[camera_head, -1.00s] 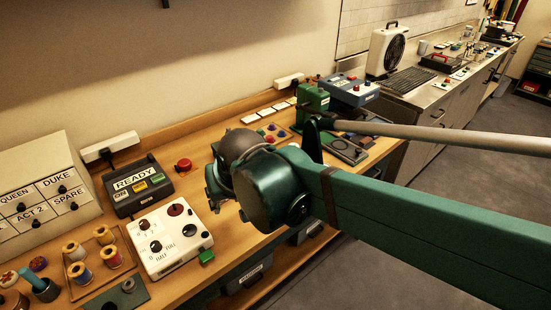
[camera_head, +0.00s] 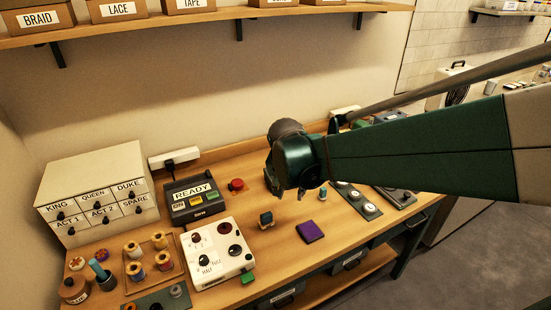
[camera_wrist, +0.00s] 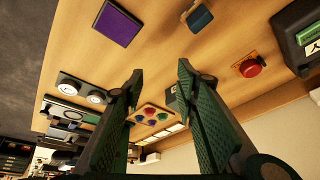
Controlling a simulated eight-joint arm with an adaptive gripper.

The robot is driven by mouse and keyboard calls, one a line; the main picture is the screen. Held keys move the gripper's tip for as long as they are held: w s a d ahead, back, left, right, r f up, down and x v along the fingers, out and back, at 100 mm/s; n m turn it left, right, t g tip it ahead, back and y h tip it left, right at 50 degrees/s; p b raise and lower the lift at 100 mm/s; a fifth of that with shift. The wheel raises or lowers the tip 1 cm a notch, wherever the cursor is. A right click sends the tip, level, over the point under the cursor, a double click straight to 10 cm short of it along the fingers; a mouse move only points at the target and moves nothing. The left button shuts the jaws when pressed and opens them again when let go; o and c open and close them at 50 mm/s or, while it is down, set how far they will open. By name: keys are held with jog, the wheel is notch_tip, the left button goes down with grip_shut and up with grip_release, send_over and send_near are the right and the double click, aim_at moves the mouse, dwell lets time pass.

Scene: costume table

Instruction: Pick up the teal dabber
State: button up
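A small blue-teal block with a wooden part, which looks like the teal dabber (camera_head: 266,220), stands on the wooden table right of the white control box. It also shows near the top of the wrist view (camera_wrist: 200,17), apart from my fingers. My gripper (camera_wrist: 158,76) is open in the wrist view, with its two green fingers wide apart and nothing between them. In the head view my wrist housing is above the table, up and right of the dabber, and hides most of the fingers.
A purple pad (camera_head: 309,231) lies right of the dabber. The white control box (camera_head: 215,252), red button (camera_head: 236,185) and READY box (camera_head: 196,198) are to its left and behind. A plate with round knobs (camera_head: 358,200) lies farther right. Bare wood surrounds the dabber.

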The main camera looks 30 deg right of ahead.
jog(key=w+d+f+m+g+h+p, duration=0.1)
jog(key=w+d+m+g+p, duration=0.1)
jog(key=w+d+m+p, duration=0.35)
jog(key=m+g+p, duration=0.2)
jog(key=m+p, duration=0.1)
send_over(322, 189)
jog(key=a, duration=0.2)
notch_tip(322, 189, down, 4)
jog(key=f, duration=0.1)
jog(key=shift+w+r+h, duration=0.1)
jog(key=shift+r+h, duration=0.1)
jog(key=shift+h, duration=0.2)
jog(key=shift+x, duration=1.3)
jog(key=shift+f, duration=0.1)
jog(key=shift+x, duration=2.45)
jog(key=shift+w, duration=0.1)
jog(key=c, duration=0.7)
